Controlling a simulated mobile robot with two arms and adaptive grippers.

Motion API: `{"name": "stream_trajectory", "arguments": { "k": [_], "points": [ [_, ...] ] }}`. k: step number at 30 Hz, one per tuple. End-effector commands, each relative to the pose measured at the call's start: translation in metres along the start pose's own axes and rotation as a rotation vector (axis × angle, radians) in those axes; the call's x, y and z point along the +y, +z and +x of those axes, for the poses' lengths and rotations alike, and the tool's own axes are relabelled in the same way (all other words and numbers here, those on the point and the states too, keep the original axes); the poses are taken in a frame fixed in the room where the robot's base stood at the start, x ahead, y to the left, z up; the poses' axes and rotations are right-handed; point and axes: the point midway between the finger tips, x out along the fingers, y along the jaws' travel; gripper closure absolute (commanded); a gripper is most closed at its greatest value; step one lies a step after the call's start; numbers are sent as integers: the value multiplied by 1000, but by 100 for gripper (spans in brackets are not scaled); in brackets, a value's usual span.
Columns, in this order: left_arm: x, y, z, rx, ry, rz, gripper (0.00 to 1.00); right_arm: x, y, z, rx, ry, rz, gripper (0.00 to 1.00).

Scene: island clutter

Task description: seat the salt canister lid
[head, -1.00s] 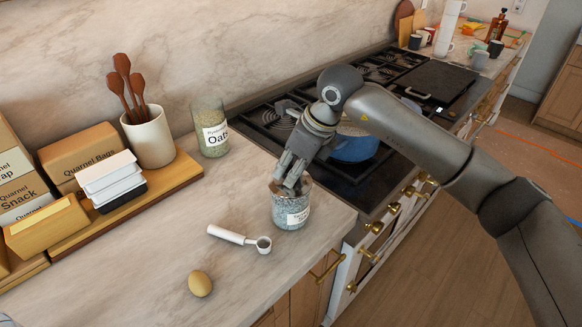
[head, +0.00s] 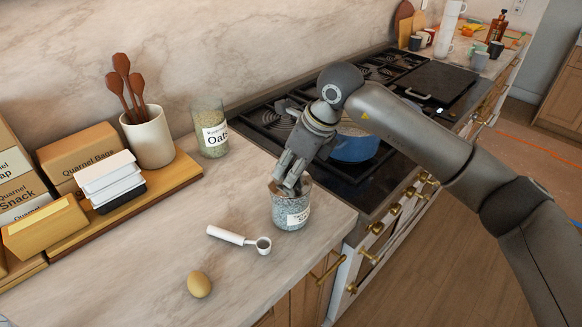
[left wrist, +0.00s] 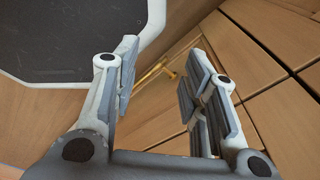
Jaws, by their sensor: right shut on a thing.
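The salt canister (head: 289,211), a clear jar of speckled grains with a white label, stands upright near the counter's right edge by the stove. My right gripper (head: 287,186) points down at its mouth, with the fingertips at the rim. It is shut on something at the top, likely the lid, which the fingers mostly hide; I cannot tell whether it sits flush. My left gripper (left wrist: 160,95) shows only in the left wrist view. Its fingers are apart with nothing between them, in front of wooden cabinet fronts.
An oats jar (head: 210,132) stands behind. A blue pot (head: 354,148) is on the stove beyond my right arm. The front counter is mostly clear.

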Motion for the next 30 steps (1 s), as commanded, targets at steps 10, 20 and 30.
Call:
{"name": "stream_trajectory", "arguments": {
  "k": [10, 20, 30],
  "points": [
    [0, 0, 4, 0, 0, 0, 60, 0, 0, 0, 0, 0, 1, 96],
    [0, 1, 8, 0, 0, 1, 60, 0, -1, 3, 0, 0, 0, 96],
    [0, 2, 15, -1, 0, 1, 60, 0, -5, 11, 0, 0, 0, 96]
  ]
}}
